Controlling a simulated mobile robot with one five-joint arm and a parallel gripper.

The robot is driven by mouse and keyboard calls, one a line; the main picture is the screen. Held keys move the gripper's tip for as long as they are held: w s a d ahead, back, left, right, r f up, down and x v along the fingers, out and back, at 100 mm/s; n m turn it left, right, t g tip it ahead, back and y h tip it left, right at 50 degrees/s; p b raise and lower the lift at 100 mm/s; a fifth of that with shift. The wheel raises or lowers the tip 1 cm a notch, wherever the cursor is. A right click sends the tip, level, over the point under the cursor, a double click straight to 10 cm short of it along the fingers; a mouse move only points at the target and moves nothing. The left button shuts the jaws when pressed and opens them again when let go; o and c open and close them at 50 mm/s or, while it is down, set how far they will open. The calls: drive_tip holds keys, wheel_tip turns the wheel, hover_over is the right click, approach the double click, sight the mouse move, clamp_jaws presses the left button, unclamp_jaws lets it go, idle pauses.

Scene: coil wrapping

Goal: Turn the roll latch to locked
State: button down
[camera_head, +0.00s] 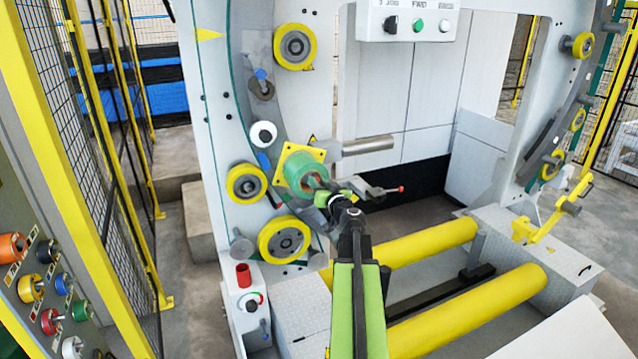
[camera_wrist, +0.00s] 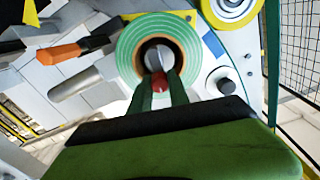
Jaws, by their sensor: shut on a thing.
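A green roll (camera_head: 300,172) with a brown core sits in front of a yellow square plate (camera_head: 318,152) on the white machine ring. It also shows in the wrist view (camera_wrist: 130,52). The roll latch (camera_wrist: 158,82) shows as a small red end in front of a grey rounded piece (camera_wrist: 158,60) at the roll's centre. My gripper (camera_head: 322,187) reaches the roll's centre from the front. In the wrist view its two dark green fingers (camera_wrist: 160,84) are shut on the latch's red end. The fingers hide part of the latch, and I cannot tell its exact angle.
A dark lever with a red-orange tip (camera_head: 385,189) sticks out right of the roll; its handle (camera_wrist: 60,52) is left in the wrist view. A grey bar (camera_head: 368,145) juts out above it. Yellow rollers (camera_head: 465,305) lie below. A mesh fence (camera_head: 100,150) stands left.

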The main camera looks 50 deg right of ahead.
drive_tip(key=shift+f+m, duration=0.2)
drive_tip(key=shift+m, duration=0.5)
drive_tip(key=f+m+b, duration=0.1)
drive_tip(key=m, duration=0.6)
drive_tip(key=d+f+m+b, duration=0.1)
drive_tip(key=f+m+b, duration=0.1)
drive_tip(key=m, duration=0.6)
drive_tip(key=s+d+f+m+b, duration=0.1)
drive_tip(key=f+m+b, duration=0.1)
drive_tip(key=m, duration=0.5)
drive_tip(key=shift+d, duration=0.15)
drive_tip(key=shift+m, duration=0.3)
drive_tip(key=c, duration=1.3)
unclamp_jaws()
drive_tip(key=shift+o, duration=0.2)
